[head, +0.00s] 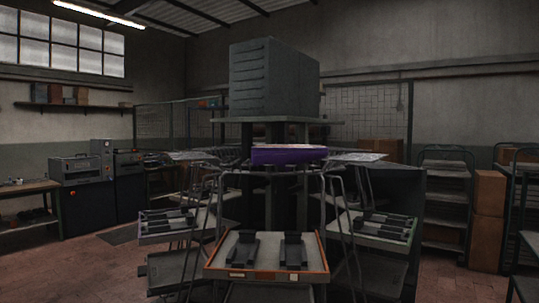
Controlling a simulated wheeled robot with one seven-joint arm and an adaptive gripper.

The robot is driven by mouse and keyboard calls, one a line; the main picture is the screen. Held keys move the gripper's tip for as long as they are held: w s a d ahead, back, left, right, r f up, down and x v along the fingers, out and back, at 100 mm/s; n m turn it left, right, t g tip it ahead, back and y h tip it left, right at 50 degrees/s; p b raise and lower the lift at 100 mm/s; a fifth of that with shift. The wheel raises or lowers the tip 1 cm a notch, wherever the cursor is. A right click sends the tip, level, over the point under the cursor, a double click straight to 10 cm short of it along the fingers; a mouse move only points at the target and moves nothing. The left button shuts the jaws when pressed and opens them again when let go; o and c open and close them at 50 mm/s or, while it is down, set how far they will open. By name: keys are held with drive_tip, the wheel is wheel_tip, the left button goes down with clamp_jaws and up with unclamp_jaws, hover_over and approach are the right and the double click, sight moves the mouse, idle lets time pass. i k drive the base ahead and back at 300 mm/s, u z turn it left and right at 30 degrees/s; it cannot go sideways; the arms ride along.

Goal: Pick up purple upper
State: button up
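The purple upper (289,154) is a long, low, dark purple shape near the middle of the head view. It shows in front of the grey machine's column, above and behind the front tray. What it rests on is hard to make out. My gripper does not show in this view.
A big grey ribbed machine (274,80) stands at the centre. An orange-rimmed tray (222,262) with two black holders is in front, with side trays (165,237) around. Wire racks, a shelf cart (445,200) and cardboard boxes (487,220) stand right. A workbench (28,190) is left.

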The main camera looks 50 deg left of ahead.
sight(278, 156)
drive_tip(key=k, duration=0.1)
drive_tip(key=u, duration=1.05)
drive_tip(key=i, duration=0.45)
drive_tip(key=u, duration=0.6)
